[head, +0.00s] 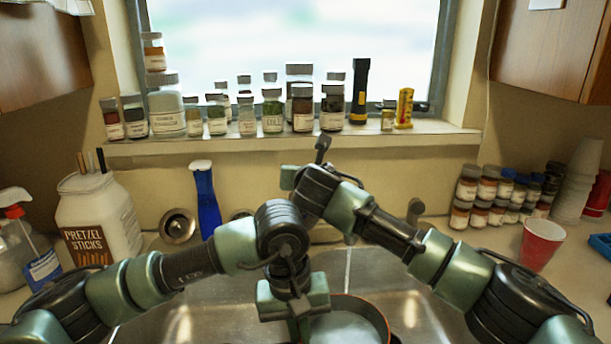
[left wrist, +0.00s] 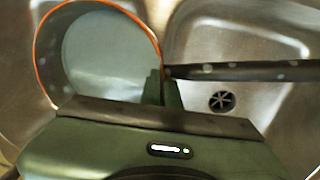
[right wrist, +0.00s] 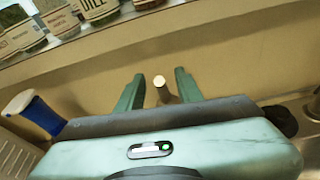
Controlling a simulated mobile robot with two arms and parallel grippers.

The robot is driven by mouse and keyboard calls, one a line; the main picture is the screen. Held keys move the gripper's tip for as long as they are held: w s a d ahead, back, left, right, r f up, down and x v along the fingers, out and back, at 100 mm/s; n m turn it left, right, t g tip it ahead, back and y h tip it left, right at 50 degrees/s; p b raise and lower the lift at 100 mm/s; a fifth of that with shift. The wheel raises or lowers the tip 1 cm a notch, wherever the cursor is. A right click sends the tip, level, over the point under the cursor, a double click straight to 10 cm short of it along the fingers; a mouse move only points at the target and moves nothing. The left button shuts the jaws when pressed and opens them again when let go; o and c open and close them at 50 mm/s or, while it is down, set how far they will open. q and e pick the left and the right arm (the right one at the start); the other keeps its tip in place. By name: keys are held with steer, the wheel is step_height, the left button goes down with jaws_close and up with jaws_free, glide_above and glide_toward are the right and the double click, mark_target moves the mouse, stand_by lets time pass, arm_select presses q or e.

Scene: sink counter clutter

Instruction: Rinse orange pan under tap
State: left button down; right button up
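The pan, with an orange rim and pale grey inside, sits low in the sink in the head view (head: 384,318) and fills the upper left of the left wrist view (left wrist: 105,55). Its dark speckled handle (left wrist: 245,70) points right. My left gripper (head: 297,325) points down at the pan; its fingers (left wrist: 163,88) are close together at the handle's root. My right gripper (right wrist: 159,88) is open, its fingers on either side of a short pale-ended rod (right wrist: 160,82), apparently the tap lever. The tap is mostly hidden behind my arms in the head view. No running water shows.
The steel sink (head: 405,300) has a drain (left wrist: 222,101). A pretzel jar (head: 97,215) and blue bottle (head: 205,200) stand left. A red cup (head: 540,243) and spice jars (head: 485,190) stand right. More jars and a flashlight (head: 360,92) line the sill.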

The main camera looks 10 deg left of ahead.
steer(key=v, duration=1.1)
steer(key=shift+s, duration=0.15)
steer(key=shift+r, duration=0.1)
steer(key=w+a+f+m+y, duration=0.1)
steer(key=w+m, duration=0.2)
steer(key=m, duration=0.7)
steer(key=w+f+m+g+y, duration=0.1)
steer(key=w+m, duration=0.3)
steer(key=m, duration=0.6)
steer(key=w+a+f+m+g, duration=0.1)
steer(key=w+m, duration=0.2)
steer(key=m, duration=0.7)
steer(key=shift+w+a+f+y, duration=0.1)
steer(key=shift+w+a+y, duration=0.2)
steer(key=shift+w+y, duration=0.1)
